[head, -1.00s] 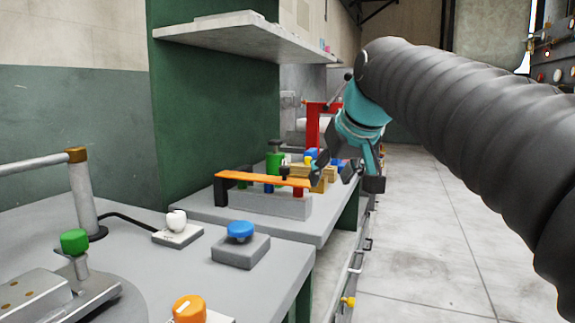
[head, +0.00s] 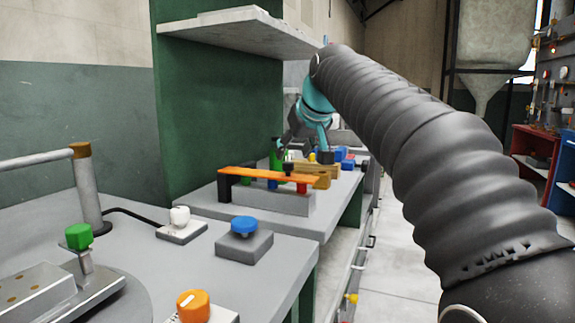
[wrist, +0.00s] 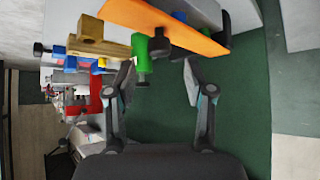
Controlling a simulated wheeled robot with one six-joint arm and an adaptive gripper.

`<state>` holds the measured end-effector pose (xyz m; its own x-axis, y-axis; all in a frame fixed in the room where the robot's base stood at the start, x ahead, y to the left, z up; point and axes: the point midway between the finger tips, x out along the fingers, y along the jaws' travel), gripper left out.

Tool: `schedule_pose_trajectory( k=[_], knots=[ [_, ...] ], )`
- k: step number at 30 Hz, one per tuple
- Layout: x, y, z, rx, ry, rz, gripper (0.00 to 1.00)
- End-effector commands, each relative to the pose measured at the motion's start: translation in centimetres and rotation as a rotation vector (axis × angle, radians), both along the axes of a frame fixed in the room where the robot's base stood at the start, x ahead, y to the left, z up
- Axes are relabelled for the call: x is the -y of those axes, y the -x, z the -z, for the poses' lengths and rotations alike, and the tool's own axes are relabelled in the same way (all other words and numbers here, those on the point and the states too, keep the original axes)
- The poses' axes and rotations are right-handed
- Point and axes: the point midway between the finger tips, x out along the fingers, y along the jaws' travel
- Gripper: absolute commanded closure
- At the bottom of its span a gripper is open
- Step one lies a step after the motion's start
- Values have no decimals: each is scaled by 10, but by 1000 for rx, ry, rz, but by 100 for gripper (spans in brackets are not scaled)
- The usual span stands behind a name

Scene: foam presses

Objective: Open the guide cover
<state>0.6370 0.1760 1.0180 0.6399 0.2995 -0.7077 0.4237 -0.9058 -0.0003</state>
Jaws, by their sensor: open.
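What looks like the guide cover is a flat orange bar (head: 262,175), lying lowered across a grey block (head: 272,200) on the farther bench. It has a black end piece at its left and a dark knob (head: 287,167) near its right part. My gripper (head: 305,155) is open and empty, behind and above the bar's right part in the head view. In the wrist view the orange bar (wrist: 150,20) crosses the top, beyond the open fingers (wrist: 160,78). A green cylinder (wrist: 141,52) shows between the fingers; nothing is held.
Wooden blocks (head: 325,172) and blue pieces (head: 345,155) stand right of the bar. A shelf (head: 235,30) hangs above from the green panel. The nearer bench holds a blue button (head: 244,225), an orange knob (head: 193,306) and a green knob (head: 79,236). The floor at right is clear.

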Motion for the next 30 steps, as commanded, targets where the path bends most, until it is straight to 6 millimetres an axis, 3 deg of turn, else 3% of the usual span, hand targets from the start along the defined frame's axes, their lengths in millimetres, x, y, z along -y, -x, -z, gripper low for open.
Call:
schedule_pose_trajectory(
  k=[9, 22, 23, 29, 30],
  knots=[
    [-14, -30, 33, 0, 0, 0, 47],
    [-17, -36, 39, 1, 0, 0, 47],
    [-17, -36, 39, 1, 0, 0, 49],
    [-17, -36, 39, 1, 0, 0, 99],
    [-17, -36, 39, 1, 0, 0, 100]
  ],
)
